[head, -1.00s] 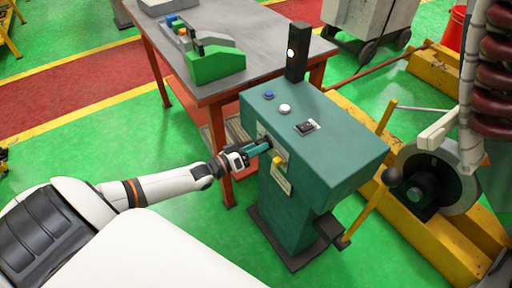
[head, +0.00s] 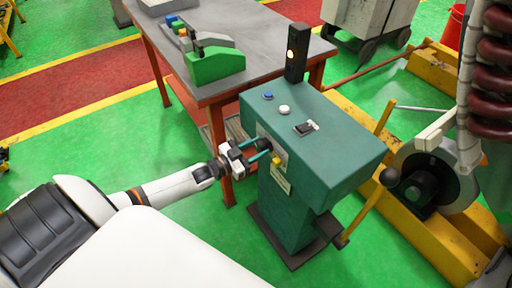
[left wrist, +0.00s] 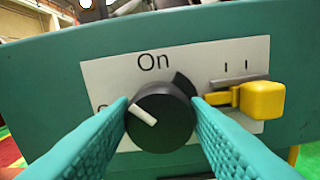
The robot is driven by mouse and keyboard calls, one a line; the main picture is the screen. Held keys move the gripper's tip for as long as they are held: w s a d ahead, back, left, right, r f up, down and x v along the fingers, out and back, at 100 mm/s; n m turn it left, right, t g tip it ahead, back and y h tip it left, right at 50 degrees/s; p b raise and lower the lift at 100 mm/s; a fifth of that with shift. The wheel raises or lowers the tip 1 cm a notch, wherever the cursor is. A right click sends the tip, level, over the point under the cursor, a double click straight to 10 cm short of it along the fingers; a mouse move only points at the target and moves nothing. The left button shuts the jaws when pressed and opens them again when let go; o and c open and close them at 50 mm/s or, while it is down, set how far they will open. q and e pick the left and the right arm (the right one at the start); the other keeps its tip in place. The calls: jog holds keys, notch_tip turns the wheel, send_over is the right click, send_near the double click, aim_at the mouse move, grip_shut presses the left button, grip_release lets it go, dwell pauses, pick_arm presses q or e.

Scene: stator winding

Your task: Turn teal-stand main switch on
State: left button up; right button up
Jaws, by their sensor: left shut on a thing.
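The teal stand (head: 318,160) stands upright in the middle of the head view. Its main switch is a round black knob (left wrist: 160,117) on a white label plate (left wrist: 100,75) on the stand's side. The knob's white mark points to the upper left, towards a label mostly hidden by a finger; "On" is printed above the knob. My left gripper (head: 269,154) reaches the plate from the left. In the left wrist view, its teal fingers (left wrist: 160,115) are on both sides of the knob, shut on it. My right gripper is not in view.
A yellow lever (left wrist: 262,100) sticks out just right of the knob. Blue (head: 268,95) and white (head: 285,109) buttons and a black rocker switch (head: 304,129) sit on the stand's top. A metal table (head: 230,60) stands behind; a yellow-handled lever (head: 370,200) is at right.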

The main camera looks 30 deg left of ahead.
pick_arm(q)
jog(key=m, duration=0.4)
jog(key=shift+d+m, duration=0.1)
jog(key=shift+m, duration=2.1)
jog(key=shift+b, duration=0.3)
jog(key=o, duration=1)
jog(key=shift+c, duration=0.2)
jog(key=shift+s, duration=0.1)
jog(key=v, duration=1.2)
jog(key=shift+b, duration=0.4)
